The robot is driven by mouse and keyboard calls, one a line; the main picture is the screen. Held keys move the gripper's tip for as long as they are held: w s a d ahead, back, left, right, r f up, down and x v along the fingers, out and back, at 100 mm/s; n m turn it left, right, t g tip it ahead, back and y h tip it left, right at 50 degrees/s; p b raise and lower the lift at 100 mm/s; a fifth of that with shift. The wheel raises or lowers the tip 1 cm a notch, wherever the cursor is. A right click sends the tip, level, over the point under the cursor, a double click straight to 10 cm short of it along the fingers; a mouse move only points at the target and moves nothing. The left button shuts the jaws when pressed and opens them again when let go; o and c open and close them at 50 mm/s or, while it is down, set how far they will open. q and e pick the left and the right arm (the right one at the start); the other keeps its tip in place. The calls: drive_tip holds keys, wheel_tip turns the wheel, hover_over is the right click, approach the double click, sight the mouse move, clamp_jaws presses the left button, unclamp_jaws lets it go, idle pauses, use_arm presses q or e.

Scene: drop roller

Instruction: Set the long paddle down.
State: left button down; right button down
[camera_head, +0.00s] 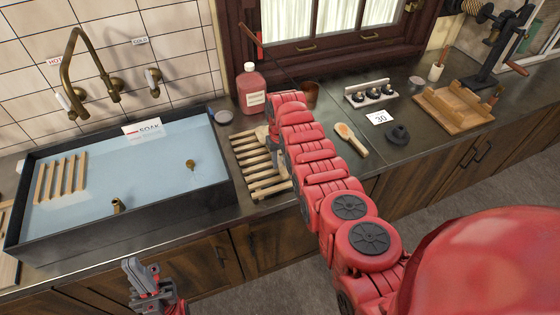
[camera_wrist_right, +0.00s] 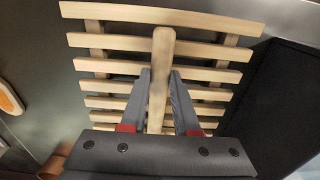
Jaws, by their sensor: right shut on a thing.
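The long paddle (camera_wrist_right: 162,75) shows in the right wrist view as a pale wooden bar with a rounded end. My right gripper (camera_wrist_right: 160,105) is shut on it, one finger on each side. The paddle lies across the view of a slatted wooden rack (camera_wrist_right: 215,53); I cannot tell whether it touches the slats. In the head view the same rack (camera_head: 262,172) is on the counter right of the sink, and my red right arm hides most of the grip. My left gripper (camera_head: 143,280) is low in front of the sink, apart from everything; its jaw gap is unclear.
A dark sink (camera_head: 215,185) of water with another slatted rack (camera_head: 62,178) is at left. A pink bottle (camera_head: 251,90) stands behind the right rack. A wooden spoon-like tool (camera_head: 350,138), a black knob-like piece (camera_head: 398,135) and a wooden stand (camera_head: 452,110) are further right.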

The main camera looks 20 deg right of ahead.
drive_tip(key=shift+f, duration=0.4)
drive_tip(key=shift+f, duration=0.15)
drive_tip(key=c, duration=0.7)
unclamp_jaws()
drive_tip(key=shift+o, duration=0.2)
